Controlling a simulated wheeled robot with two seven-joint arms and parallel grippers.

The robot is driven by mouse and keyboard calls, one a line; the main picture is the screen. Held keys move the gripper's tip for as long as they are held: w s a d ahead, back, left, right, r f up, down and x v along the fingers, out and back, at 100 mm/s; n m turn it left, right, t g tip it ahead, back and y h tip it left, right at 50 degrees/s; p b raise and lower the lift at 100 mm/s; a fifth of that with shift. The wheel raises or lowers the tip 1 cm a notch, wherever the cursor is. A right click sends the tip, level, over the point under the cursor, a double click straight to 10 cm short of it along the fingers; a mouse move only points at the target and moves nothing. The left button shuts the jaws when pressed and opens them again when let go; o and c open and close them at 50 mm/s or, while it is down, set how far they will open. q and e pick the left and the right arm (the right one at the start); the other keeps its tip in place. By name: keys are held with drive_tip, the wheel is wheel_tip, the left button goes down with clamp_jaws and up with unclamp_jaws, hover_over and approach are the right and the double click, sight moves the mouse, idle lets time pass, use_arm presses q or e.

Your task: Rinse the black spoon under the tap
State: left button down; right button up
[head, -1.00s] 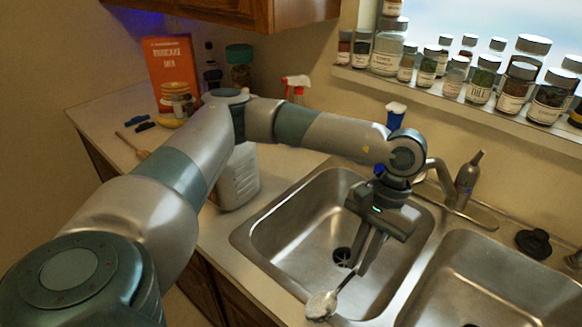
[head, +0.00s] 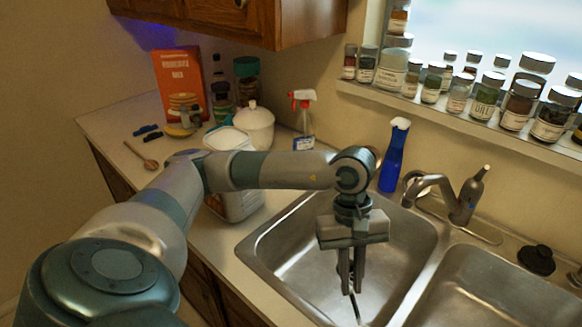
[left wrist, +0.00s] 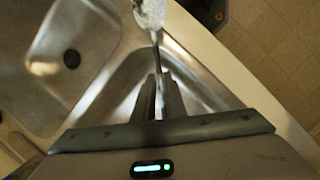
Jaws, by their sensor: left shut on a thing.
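My left gripper (head: 350,285) points down over the left sink basin (head: 270,258). It is shut on the handle of the spoon (head: 356,308). In the head view only a thin dark piece of handle shows below the fingers; the bowl is out of the picture. In the left wrist view, the spoon's bowl (left wrist: 150,14) looks pale and speckled, as if coated, beyond the fingertips (left wrist: 160,92). The tap (head: 440,190) stands behind the basins, right of my gripper and apart from the spoon. No water shows from it. My right gripper is not in view.
A blue bottle (head: 394,155) stands behind the left basin. A white jug (head: 236,190) and a red-topped spray bottle (head: 304,120) stand on the counter. Spice jars (head: 488,95) line the sill. The right basin (head: 480,290) looks clear. A black stopper (head: 536,260) lies at right.

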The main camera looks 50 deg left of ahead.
use_arm(q)
drive_tip(key=s+a+r+n+t+p, duration=0.1)
drive_tip(key=s+a+r+n+t, duration=0.1)
drive_tip(key=a+n, duration=0.4)
drive_tip(key=s+a+r+n+t+y+p, duration=0.1)
drive_tip(key=s+a+r+n+t+p, duration=0.1)
drive_tip(key=a+n, duration=0.5)
drive_tip(key=shift+a+r+n+t, duration=0.2)
drive_tip(key=shift+n+t, duration=0.1)
drive_tip(key=shift+n, duration=2.5)
drive_tip(key=shift+w+d, duration=0.1)
drive_tip(key=shift+w, duration=0.05)
drive_tip(key=w+d+f, duration=0.1)
drive_tip(key=w, duration=0.2)
drive_tip(key=w+d+f+p, duration=0.1)
drive_tip(key=w, duration=0.3)
drive_tip(key=w+d+f, duration=0.1)
drive_tip(key=w, duration=0.2)
drive_tip(key=shift+w+d, duration=0.2)
drive_tip(key=shift+w, duration=0.1)
drive_tip(key=w, duration=0.1)
drive_tip(key=w+d+b, duration=0.1)
drive_tip(key=w, duration=0.1)
drive_tip(key=w+f, duration=0.1)
drive_tip(key=shift+w+d+b, duration=0.25)
drive_tip(key=shift+b, duration=0.15)
